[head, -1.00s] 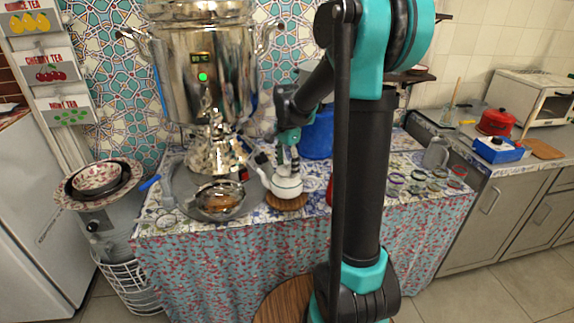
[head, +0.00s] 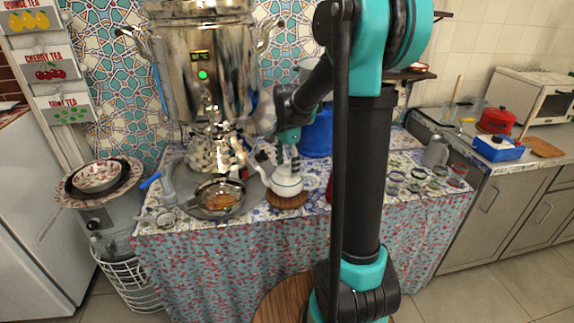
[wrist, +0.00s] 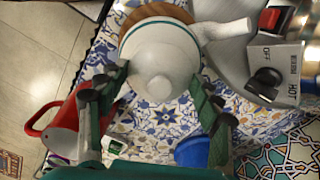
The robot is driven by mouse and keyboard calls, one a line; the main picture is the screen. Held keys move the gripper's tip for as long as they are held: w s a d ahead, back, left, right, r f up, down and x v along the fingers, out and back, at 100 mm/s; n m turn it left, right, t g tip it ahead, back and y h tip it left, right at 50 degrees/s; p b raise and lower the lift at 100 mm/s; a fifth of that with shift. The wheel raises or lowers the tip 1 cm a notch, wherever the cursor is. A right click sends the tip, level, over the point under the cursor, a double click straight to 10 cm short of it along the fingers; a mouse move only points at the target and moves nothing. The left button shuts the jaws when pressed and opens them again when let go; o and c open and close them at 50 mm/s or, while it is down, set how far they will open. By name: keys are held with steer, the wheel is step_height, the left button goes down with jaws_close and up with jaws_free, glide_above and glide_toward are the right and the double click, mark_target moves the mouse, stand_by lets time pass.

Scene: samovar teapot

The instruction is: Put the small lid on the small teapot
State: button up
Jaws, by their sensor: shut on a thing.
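The small white teapot (head: 286,187) with a dark green band stands on a round wooden coaster (head: 288,200), in front and right of the samovar. It also shows at the top of the wrist view (wrist: 140,38), with its spout (wrist: 225,29) pointing right. The small lid (wrist: 160,82) is white with a round knob, over the teapot. My gripper (head: 288,164) is above the teapot, pointing down. In the wrist view its fingers (wrist: 160,90) are on both sides of the lid, shut on it. I cannot tell whether the lid rests on the rim.
The samovar (head: 205,75) stands close behind on the left. A steel bowl with a brown content (head: 219,198) is left of the teapot. A blue container (head: 317,135) is behind on the right. A red object (wrist: 58,125) is at the left of the wrist view.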

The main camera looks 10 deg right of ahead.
stand_by(0.4)
steer(key=o, duration=1.2)
steer(key=shift+o, duration=0.5)
steer(key=shift+o, duration=0.8)
steer(key=shift+r, duration=3.45)
